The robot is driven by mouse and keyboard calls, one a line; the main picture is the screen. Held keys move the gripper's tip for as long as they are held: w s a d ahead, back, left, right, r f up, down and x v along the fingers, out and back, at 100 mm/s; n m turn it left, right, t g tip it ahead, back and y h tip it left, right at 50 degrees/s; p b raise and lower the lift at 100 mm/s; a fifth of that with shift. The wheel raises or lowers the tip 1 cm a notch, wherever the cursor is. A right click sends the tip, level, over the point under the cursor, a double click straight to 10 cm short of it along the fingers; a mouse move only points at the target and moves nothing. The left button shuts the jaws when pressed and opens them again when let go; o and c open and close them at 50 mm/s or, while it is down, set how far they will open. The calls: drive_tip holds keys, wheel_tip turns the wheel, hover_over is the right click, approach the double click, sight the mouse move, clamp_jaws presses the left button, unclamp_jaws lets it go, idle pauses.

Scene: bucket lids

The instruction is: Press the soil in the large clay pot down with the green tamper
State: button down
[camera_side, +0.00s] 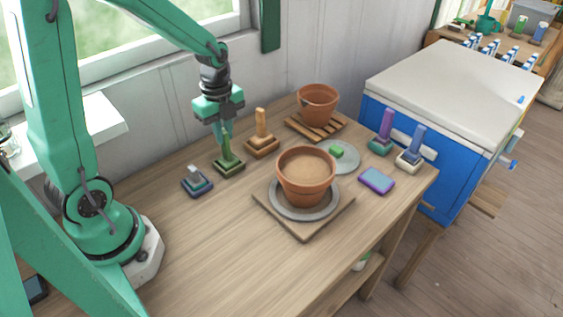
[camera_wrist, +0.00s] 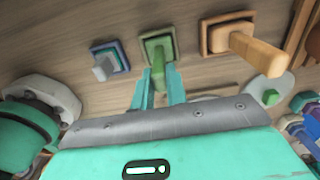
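The green tamper (camera_side: 228,160) stands upright on a square base on the table, left of the large clay pot. My gripper (camera_side: 223,137) points down at the top of its handle. In the wrist view the green tamper (camera_wrist: 158,48) shows beyond my gripper (camera_wrist: 160,82), with one finger on each side of the handle. I cannot tell whether the fingers touch the handle. The large clay pot (camera_side: 303,188) stands upright on a grey saucer (camera_side: 281,205) on a wooden board (camera_side: 306,232). Light brown soil (camera_side: 306,165) fills it to near the rim.
A blue-grey tamper (camera_side: 196,183) and an orange tamper (camera_side: 262,140) flank the green one. A second clay pot (camera_side: 318,105) stands on slats behind.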

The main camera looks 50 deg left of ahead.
drive_tip(key=shift+r, duration=0.2)
drive_tip(key=shift+r, duration=2.85)
drive_tip(key=shift+r, duration=0.4)
wheel_tip(320, 180, up, 15)
drive_tip(key=w+d+m, duration=0.3)
drive_tip(key=d+m, duration=0.2)
drive_tip(key=d, duration=0.6)
drive_tip(key=w+d+m, duration=0.4)
drive_tip(key=d, duration=0.6)
drive_tip(key=shift+f, duration=2.35)
drive_tip(key=shift+f, duration=0.1)
